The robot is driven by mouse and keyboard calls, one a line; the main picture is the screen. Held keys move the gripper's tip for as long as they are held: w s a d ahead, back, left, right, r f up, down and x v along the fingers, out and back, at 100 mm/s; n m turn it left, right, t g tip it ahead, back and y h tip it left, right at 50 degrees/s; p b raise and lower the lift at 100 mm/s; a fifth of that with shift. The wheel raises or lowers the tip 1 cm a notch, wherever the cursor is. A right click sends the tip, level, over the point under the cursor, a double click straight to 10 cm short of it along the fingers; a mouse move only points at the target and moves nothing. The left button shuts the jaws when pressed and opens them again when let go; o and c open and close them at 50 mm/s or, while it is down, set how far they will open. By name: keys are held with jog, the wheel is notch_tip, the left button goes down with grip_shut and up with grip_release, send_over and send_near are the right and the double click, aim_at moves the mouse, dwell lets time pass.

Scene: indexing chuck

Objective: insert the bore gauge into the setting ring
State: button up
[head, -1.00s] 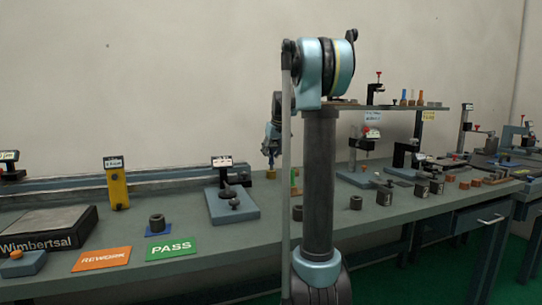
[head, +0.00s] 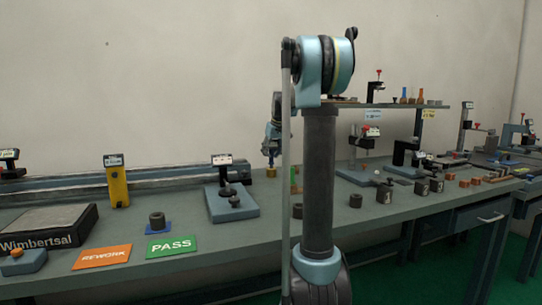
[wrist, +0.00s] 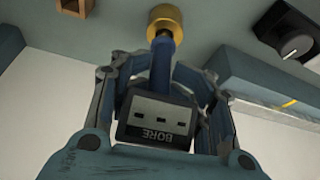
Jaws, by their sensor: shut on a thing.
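My gripper (wrist: 157,84) is shut on the bore gauge (wrist: 156,120), a dark block with a grey face lettered BORE and a blue stem. In the wrist view the stem points away from my gripper to the brass setting ring (wrist: 165,17). The stem's end meets or overlaps the ring's near face; I cannot tell whether it is inside the bore. In the head view my gripper (head: 270,151) is just above the small brass ring (head: 271,172) at the back of the bench, partly behind my own column. The gauge is too small to make out there.
The grey bench (head: 190,268) carries a gauge stand (head: 232,203) left of the ring and a green block (head: 294,180) to its right. A dark knob (wrist: 297,45) on a block and a brown block (wrist: 75,7) flank the ring in the wrist view.

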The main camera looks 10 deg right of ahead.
jog(key=shift+f, duration=1.05)
dwell(1.1)
dwell(0.9)
jog(key=o, duration=1.6)
